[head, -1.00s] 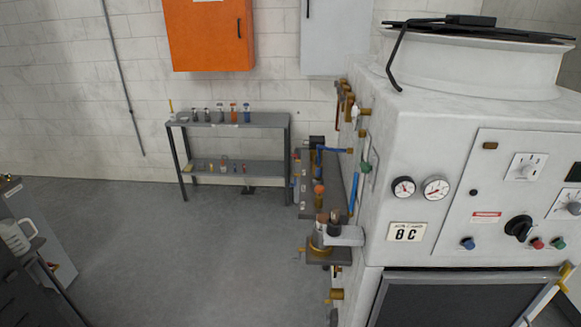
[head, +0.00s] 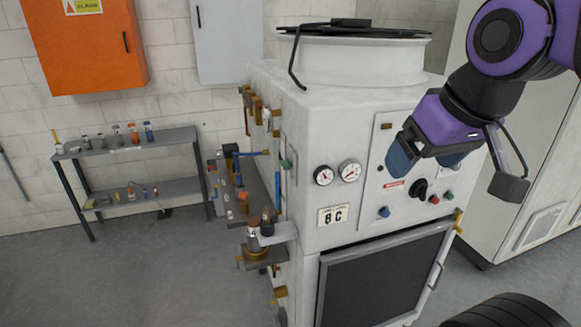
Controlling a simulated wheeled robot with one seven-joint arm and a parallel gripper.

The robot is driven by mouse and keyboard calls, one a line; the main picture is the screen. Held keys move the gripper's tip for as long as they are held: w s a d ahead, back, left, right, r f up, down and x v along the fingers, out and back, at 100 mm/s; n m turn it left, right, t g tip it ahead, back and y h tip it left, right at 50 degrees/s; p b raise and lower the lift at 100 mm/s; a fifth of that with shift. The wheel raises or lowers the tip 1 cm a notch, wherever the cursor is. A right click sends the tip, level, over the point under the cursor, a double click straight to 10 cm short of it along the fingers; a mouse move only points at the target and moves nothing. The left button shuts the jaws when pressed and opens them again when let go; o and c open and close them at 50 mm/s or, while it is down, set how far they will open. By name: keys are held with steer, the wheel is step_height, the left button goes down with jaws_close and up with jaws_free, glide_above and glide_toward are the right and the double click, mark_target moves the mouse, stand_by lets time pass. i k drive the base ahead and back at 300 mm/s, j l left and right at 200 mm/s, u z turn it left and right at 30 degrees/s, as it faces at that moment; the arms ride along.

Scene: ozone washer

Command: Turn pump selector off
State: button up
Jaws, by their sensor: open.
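The white washer's control panel (head: 372,205) is at the right of the head view. A black rotary knob (head: 420,189) sits low on it, just below my gripper. The labels are too small to tell which control is the pump selector. My gripper (head: 427,163) hangs in front of the panel's upper part, open, with dark blue fingers apart and nothing visible between them. It hides much of the upper panel, where white dial plates showed. I cannot tell whether it touches the panel.
Two gauges (head: 336,173), a blue button (head: 384,212) and a red button (head: 434,200) sit near the knob. A dark door (head: 385,275) is below. Brass fittings and pipes stick out on the left side. A shelf (head: 140,145) stands at the left wall; floor between is clear.

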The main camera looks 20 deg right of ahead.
mark_target(286, 165)
steer(key=i+j, duration=0.1)
steer(key=j, duration=0.35)
steer(key=i+j, duration=0.15)
steer(key=j, duration=0.25)
steer(key=i+j, duration=0.1)
steer(key=j, duration=0.35)
steer(key=z, duration=0.05)
